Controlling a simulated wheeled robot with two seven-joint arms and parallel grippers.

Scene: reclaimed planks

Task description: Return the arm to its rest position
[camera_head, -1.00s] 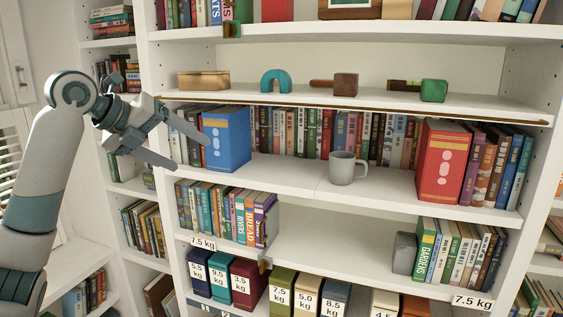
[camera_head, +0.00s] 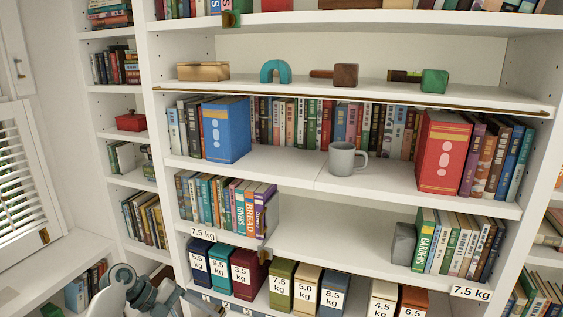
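My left arm (camera_head: 128,292) shows only at the bottom left edge of the head view, low in front of the lower shelves. Its gripper is mostly cut off by the bottom edge, so its fingers cannot be judged. It holds nothing that I can see. My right arm and gripper are not in view.
A white bookcase fills the view. A blue binder (camera_head: 226,130), a grey mug (camera_head: 342,159) and a red binder (camera_head: 443,152) stand on one shelf. A teal arch (camera_head: 276,71) and a wooden box (camera_head: 203,71) sit above. Labelled weight boxes (camera_head: 280,286) line the bottom shelf.

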